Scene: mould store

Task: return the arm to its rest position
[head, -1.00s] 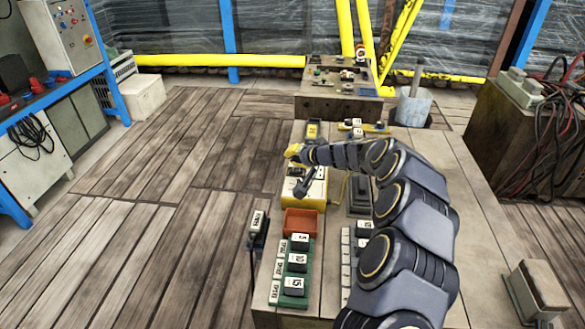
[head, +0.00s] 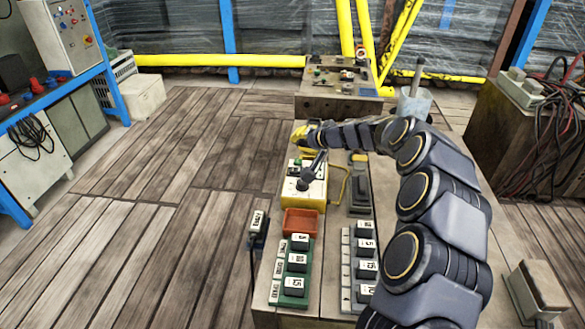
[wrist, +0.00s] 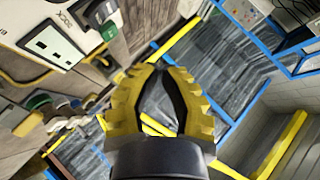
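My arm bends over the bench (head: 420,235) from the lower right of the head view. My gripper (head: 300,136) has yellow fingers and is above the far part of the bench, beyond the yellow and white control box (head: 307,198). In the wrist view the fingertips of my gripper (wrist: 164,66) come together at the top, with a narrow gap between the dark pads lower down. Nothing is held between them. A dark grey lever-like piece shows over the box; I cannot tell what it is fixed to.
An orange tray (head: 300,222) and green (head: 292,290) and grey (head: 346,265) racks of labelled black blocks are on the near bench. A black labelled switch (head: 258,223) hangs at its left edge. A bucket (head: 415,103) stands behind my arm. The floor at left is clear.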

